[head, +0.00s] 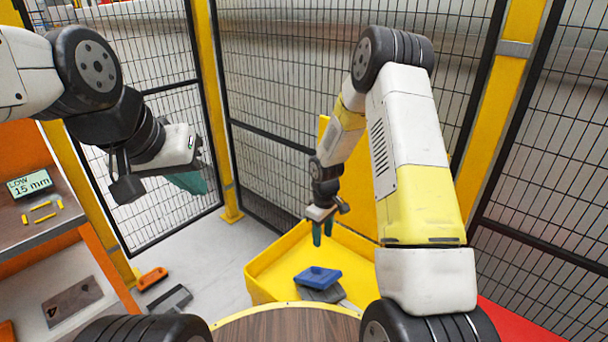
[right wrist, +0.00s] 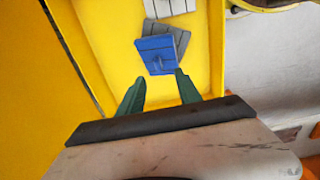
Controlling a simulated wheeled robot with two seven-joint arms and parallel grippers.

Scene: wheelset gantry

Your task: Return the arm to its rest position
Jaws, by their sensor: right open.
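My right gripper (head: 322,232) hangs fingers-down over the yellow bin, above and apart from the plates in it. In the right wrist view its two green fingers (right wrist: 160,92) stand apart with nothing between them. A blue plate with a small raised knob (head: 318,276) lies on a grey plate (head: 322,295) in the bin; the blue plate also shows just beyond the fingertips in the right wrist view (right wrist: 156,54). My left gripper (head: 188,182) is raised at the left, seen from the side; its teal fingers overlap, so their gap is hidden.
The yellow bin (head: 262,272) stands before a mesh fence (head: 290,90) with yellow posts. At the left is an orange shelf unit (head: 28,150) with a "LOW 15 mm" display (head: 30,184). An orange object (head: 152,278) and a grey one (head: 172,300) lie near it.

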